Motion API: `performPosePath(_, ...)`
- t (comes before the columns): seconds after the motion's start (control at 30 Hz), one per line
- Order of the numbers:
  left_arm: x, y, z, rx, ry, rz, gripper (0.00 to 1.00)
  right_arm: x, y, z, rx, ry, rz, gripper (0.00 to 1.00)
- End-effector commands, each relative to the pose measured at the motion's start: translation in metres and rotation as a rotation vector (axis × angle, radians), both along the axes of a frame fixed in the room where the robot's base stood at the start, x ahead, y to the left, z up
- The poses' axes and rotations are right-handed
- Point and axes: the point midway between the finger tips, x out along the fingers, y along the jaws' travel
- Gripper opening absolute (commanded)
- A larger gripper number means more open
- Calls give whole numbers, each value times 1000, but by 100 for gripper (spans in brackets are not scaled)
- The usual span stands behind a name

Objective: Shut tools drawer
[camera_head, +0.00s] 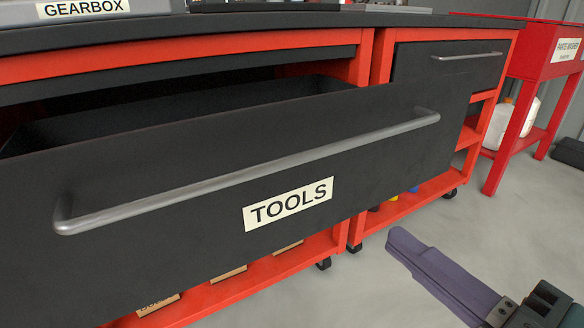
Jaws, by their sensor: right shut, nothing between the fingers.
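The tools drawer (190,150) has a wide black front with a white TOOLS label (289,205) and a long grey bar handle (260,167). It stands pulled out from the red workbench, and part of its dark inside shows above the front. My right gripper (402,250) is at the lower right, above the floor, with its purple-grey fingers together and nothing between them. It is to the right of the drawer front and apart from it. My left gripper is not in view.
A smaller black drawer (448,66) on the right of the bench looks shut. A red parts washer stand (543,55) is at the far right, with white jugs (490,128) on its shelf. Boxes sit on the lower red shelf (262,283). Grey floor (490,215) is open at right.

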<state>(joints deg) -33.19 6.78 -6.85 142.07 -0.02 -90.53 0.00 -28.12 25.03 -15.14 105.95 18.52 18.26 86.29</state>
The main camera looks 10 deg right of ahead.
Motion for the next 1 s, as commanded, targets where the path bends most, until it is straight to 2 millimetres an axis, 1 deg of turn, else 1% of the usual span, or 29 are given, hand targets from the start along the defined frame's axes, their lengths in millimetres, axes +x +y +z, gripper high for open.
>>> performPosePath(0.03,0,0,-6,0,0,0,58,12,4,-1,3,-8,-1,0)
performPosePath(0.1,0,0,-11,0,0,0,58,27,10,-2,1,-6,-1,0)
performPosePath(0.3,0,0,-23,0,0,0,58,65,24,-2,-1,-4,0,0)
performPosePath(0.4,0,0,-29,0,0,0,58,80,29,-2,0,-3,0,0)
performPosePath(0.5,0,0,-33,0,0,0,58,90,33,-2,-2,-2,1,0)
performPosePath(0.67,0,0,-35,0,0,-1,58,98,36,-1,-2,0,1,0)
performPosePath(1.0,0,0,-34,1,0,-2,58,99,36,0,-3,1,0,0)
